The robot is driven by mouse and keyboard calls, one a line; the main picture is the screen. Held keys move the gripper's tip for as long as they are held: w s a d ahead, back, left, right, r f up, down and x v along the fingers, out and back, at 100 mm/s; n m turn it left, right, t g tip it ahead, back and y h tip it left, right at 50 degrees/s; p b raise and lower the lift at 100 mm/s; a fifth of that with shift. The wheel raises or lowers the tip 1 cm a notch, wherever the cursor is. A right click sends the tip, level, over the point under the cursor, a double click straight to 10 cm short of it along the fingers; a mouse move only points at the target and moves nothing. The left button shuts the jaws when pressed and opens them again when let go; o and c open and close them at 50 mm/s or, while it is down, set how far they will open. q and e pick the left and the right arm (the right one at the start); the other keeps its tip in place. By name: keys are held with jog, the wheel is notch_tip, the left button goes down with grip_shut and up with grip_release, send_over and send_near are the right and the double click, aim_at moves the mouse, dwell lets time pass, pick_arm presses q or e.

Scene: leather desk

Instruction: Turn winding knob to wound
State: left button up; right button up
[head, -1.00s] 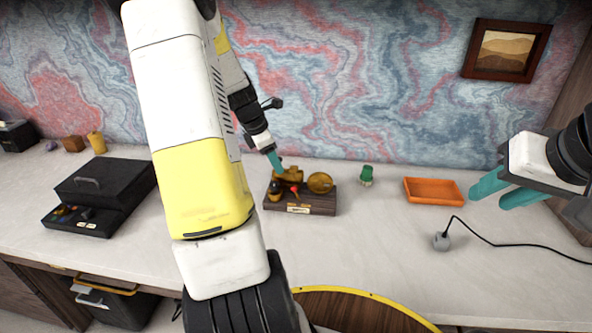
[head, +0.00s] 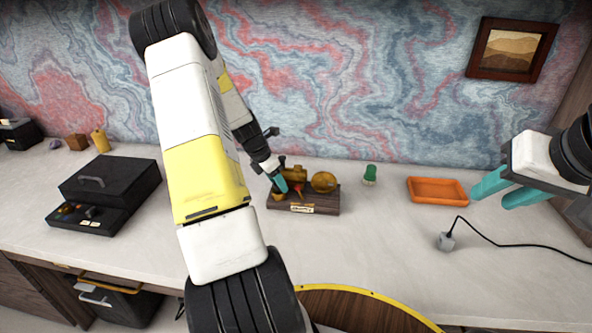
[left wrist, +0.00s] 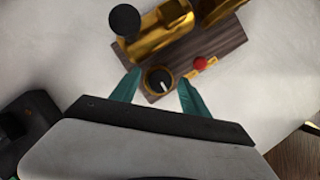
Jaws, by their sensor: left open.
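A brass device on a dark wooden base (head: 325,205) stands on the desk in the head view. In the left wrist view its base (left wrist: 228,36) carries a black round knob with a white pointer line (left wrist: 159,80), a red button (left wrist: 200,63) and a brass body with a black ball handle (left wrist: 125,20). My left gripper (head: 279,183) is at the left part of the device. In the wrist view its two teal fingers (left wrist: 156,90) are apart, one on each side of the pointer knob; contact is not clear. My right gripper (head: 497,192) is open, away at the right.
An orange tray (head: 438,191) and a small green object (head: 370,174) are right of the device. A grey plug-like piece with a black cable (head: 446,241) lies at the front right. A black box (head: 110,182) stands at left. The desk before the device is clear.

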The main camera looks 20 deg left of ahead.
pick_arm(q)
grip_shut()
jog(key=shift+m, duration=0.3)
